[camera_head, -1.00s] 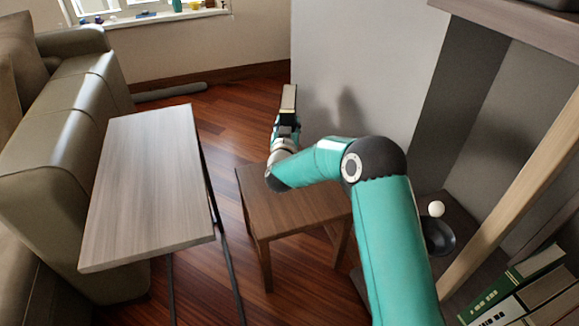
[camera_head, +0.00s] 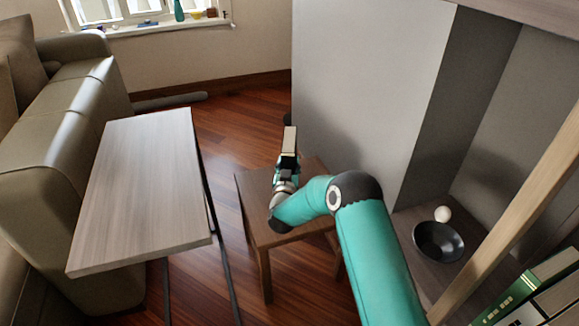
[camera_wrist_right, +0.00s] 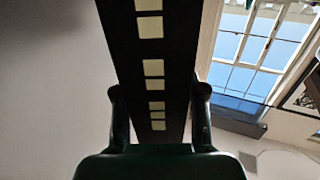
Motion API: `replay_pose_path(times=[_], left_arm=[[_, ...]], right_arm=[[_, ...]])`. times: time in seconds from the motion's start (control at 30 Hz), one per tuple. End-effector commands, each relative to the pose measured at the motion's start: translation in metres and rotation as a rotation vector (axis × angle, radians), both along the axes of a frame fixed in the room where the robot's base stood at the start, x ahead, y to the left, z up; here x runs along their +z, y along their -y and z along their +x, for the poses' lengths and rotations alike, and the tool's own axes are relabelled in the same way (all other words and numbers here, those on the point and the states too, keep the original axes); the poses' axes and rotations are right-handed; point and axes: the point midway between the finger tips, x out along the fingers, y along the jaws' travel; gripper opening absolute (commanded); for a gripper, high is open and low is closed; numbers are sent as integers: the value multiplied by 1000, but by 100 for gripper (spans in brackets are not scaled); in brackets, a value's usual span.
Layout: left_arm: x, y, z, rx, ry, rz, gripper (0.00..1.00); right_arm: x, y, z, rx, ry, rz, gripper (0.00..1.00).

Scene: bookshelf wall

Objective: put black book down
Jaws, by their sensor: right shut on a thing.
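The black book (camera_wrist_right: 155,70) fills the middle of the right wrist view, a dark strip with a row of pale squares along it. My right gripper (camera_wrist_right: 159,100) is shut on it, one finger at each side. In the head view my right gripper (camera_head: 288,162) holds the book (camera_head: 290,138) upright, seen from its pale narrow end. It is over or just beyond the brown wooden stool (camera_head: 258,222); the height above the seat is hard to tell. The book's lower end is hidden behind the gripper. My left gripper is not in view.
A pale wood table (camera_head: 145,190) stands left of the stool, beside a sofa (camera_head: 65,130). A grey panel (camera_head: 365,80) rises close to the right. The shelf at right holds a black bowl (camera_head: 438,242), a white ball (camera_head: 443,214) and green-and-white binders (camera_head: 520,292).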

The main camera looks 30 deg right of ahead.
Motion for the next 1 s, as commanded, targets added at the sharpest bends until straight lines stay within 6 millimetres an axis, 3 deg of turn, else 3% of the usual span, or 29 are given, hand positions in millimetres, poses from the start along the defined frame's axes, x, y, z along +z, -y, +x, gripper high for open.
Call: replay_pose_path(times=[0.2,0.23,0.37,0.77,1.0], left_arm=[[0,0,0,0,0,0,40],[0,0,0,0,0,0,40],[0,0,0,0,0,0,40],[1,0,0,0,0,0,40],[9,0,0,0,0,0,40]], right_arm=[[3,1,1,-2,9,-4,0],[-1,0,0,0,0,1,44],[-1,0,0,0,-1,1,66],[-1,-2,-3,0,0,1,66],[1,-20,-26,2,-3,1,66]])
